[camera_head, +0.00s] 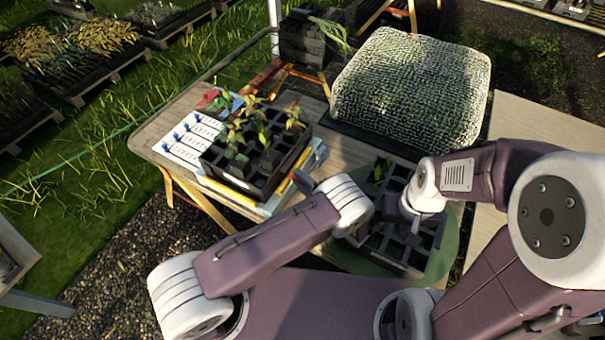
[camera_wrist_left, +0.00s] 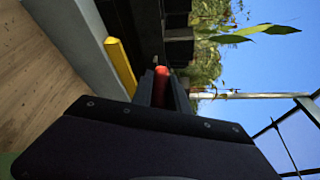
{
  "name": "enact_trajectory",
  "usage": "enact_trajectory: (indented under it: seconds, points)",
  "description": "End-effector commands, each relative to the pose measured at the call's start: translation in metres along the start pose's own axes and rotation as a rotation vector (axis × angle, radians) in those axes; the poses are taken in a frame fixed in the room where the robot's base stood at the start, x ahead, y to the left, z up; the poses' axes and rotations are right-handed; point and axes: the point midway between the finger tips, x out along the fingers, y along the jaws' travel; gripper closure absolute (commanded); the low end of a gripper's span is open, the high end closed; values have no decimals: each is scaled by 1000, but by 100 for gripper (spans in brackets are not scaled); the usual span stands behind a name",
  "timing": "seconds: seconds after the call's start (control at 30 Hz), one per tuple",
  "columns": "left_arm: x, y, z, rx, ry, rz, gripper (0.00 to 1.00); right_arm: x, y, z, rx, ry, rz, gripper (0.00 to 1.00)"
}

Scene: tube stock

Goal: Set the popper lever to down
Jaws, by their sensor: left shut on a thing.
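The popper (camera_head: 291,165) is the dark celled tray on a pale base, with several seedlings in its cells, on the wooden table. My left gripper (camera_head: 308,181) is at its right front corner, mostly hidden by its own wrist in the head view. In the left wrist view my left gripper (camera_wrist_left: 161,92) is shut on a red rod end (camera_wrist_left: 161,72), which appears to be the popper lever's grip. The lever's tilt cannot be made out. My right gripper (camera_head: 398,208) is over a second dark tray (camera_head: 418,260); its fingers are too unclear to read.
A yellow bar (camera_wrist_left: 119,65) stands beside the left fingers in the wrist view. White labels with blue clips (camera_head: 185,150) lie left of the popper. A mesh-covered block (camera_head: 410,85) stands behind. A bare wooden surface (camera_head: 530,125) is at the right.

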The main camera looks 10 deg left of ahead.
Motion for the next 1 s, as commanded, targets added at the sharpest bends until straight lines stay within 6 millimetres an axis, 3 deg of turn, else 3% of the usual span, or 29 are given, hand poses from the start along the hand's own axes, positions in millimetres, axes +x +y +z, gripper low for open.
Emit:
enact_trajectory:
  seconds: [0.57, 0.6, 0.67, 1.0]
  points:
    - [1, 9, 2, 4, -2, 1, 100, 5, 0, 0, 0, 0, 0, 64]
    - [1, 9, 1, 4, -2, 1, 75, 5, 0, 0, 0, 0, 0, 64]
    - [0, 8, 1, 3, -1, 0, 59, 5, 0, 0, 0, 0, 0, 64]
    - [0, 8, 1, 1, 0, 0, 59, 5, 0, 0, 0, 0, 0, 64]
